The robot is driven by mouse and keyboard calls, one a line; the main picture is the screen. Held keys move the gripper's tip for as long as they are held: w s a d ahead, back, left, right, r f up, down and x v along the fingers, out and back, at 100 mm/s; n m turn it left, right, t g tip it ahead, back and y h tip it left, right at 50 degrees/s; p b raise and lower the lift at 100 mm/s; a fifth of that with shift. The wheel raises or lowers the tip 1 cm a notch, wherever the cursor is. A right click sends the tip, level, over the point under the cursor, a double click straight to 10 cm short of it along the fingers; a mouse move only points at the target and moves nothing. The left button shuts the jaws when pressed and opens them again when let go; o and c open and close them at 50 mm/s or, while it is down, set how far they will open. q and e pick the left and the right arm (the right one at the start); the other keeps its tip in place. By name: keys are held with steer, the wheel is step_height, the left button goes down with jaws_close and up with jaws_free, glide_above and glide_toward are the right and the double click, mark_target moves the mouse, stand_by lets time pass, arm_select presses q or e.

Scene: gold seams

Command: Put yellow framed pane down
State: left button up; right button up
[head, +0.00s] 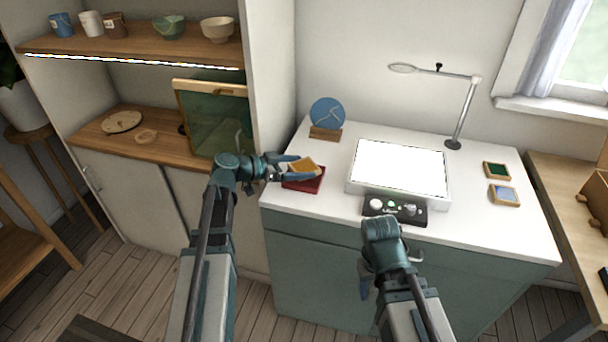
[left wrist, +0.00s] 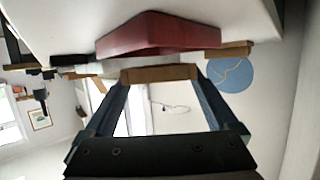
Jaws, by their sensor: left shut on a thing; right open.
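The yellow framed pane (head: 305,164) is held nearly flat in my left gripper (head: 302,168), one finger on each side of its wooden frame. In the left wrist view the frame's edge (left wrist: 158,74) spans between the two fingertips. A red tray (head: 308,184) lies on the white worktop directly below or just beside the pane; it also shows in the left wrist view (left wrist: 158,34). A gap seems to show between pane and tray, but contact is hard to judge. My right gripper (head: 366,286) is low in front of the cabinet, open and partly hidden by its arm.
A lit light panel (head: 400,168) stands right of the tray, with a control box (head: 394,210) before it. A blue disc (head: 327,113) stands behind. A green pane (head: 496,171) and a blue pane (head: 504,194) lie at right. A lamp (head: 462,112) stands at the back.

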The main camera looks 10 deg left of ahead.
arm_select(q)
steer(key=shift+f, duration=0.7)
steer(key=shift+r, duration=0.15)
arm_select(e)
steer(key=shift+w+d+f, duration=0.15)
steer(key=shift+d+f, duration=0.15)
steer(key=shift+f, duration=0.25)
steer(key=shift+f, duration=0.1)
